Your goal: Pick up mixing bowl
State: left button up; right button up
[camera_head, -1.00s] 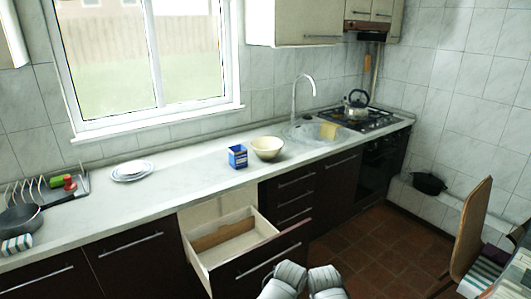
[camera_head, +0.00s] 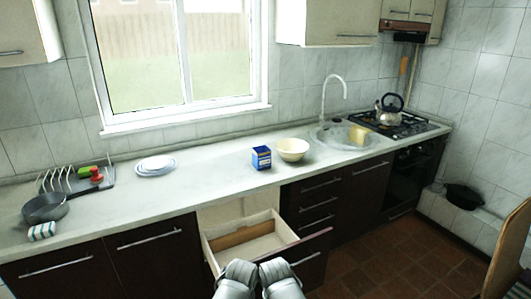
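The mixing bowl (camera_head: 292,151) is a cream, round, upright bowl on the white countertop, left of the sink. It stands just right of a blue box (camera_head: 261,158). No gripper is near it. Two grey rounded parts of my arms show side by side at the bottom edge, in front of the open drawer and well short of the bowl. No gripper fingers show.
An open drawer (camera_head: 317,243) juts out below the counter (camera_head: 133,196), in front of the box. Stacked plates (camera_head: 155,166), a pan (camera_head: 45,208) and a dish rack are at left. A sink with tap, a stove and a kettle (camera_head: 390,108) are at right.

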aim_at(290, 150)
jog(key=i+l+u, duration=0.45)
jog(key=l, duration=0.15)
jog(key=i+l+u, duration=0.2)
jog(key=l, duration=0.15)
jog(key=i+l, duration=0.15)
jog(key=l, duration=0.2)
jog(key=i+l, duration=0.2)
jog(key=l, duration=0.15)
jog(key=i+l+u, duration=0.1)
jog(key=l, duration=0.3)
jog(key=i+l, duration=0.4)
jog(key=l, duration=0.35)
jog(key=i+l+u, duration=0.1)
jog(key=l, duration=0.25)
jog(key=i, duration=0.05)
